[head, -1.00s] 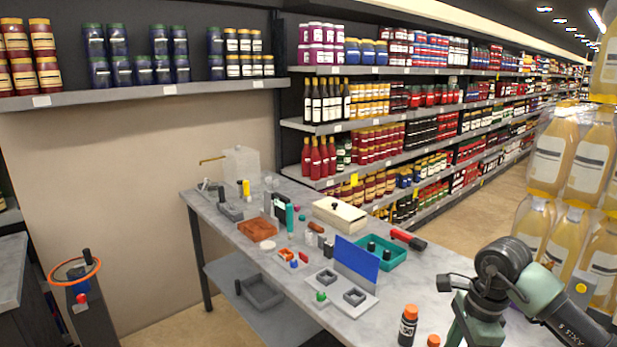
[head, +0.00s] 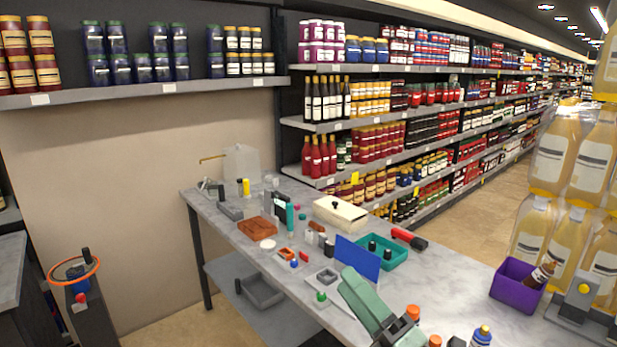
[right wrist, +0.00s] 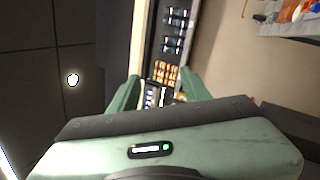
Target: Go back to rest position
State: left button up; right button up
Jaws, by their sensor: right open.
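My right gripper (right wrist: 160,86) shows in the right wrist view with its two green fingers spread apart and nothing between them. Shelves of jars lie in the distance beyond the fingers. In the head view, a green part of my right arm (head: 372,307) reaches over the front of the grey workbench (head: 450,285), beside the blue panel (head: 357,257). The fingertips cannot be made out clearly there. My left gripper is in neither current view.
A purple bin (head: 516,287) with a dark bottle stands at the bench's right end. Orange-capped bottles (head: 412,313) stand close to my right arm. A teal tray (head: 383,252), a cream box (head: 340,213) and a brown block (head: 257,229) lie further back.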

jog(key=s+d+f+m+g+h, duration=0.35)
jog(key=d+f+m+h, duration=1.1)
jog(key=f+m, duration=0.5)
jog(key=s+a+f+m+g, duration=0.1)
jog(key=s+f+m+g, duration=0.5)
jog(key=s, duration=0.5)
jog(key=s+f+m+g, duration=0.2)
jog(key=s+f+g, duration=0.3)
jog(key=s+f, duration=0.5)
jog(key=s+f+g, duration=0.1)
jog(key=s+f, duration=0.1)
jog(key=f, duration=1)
jog(key=s+f, duration=0.2)
jog(key=f, duration=1.1)
jog(key=s+d+f+g, duration=0.1)
jog(key=s+d+f, duration=0.1)
jog(key=s+f, duration=1.3)
jog(key=shift+s+d, duration=0.35)
jog(key=shift+s, duration=0.3)
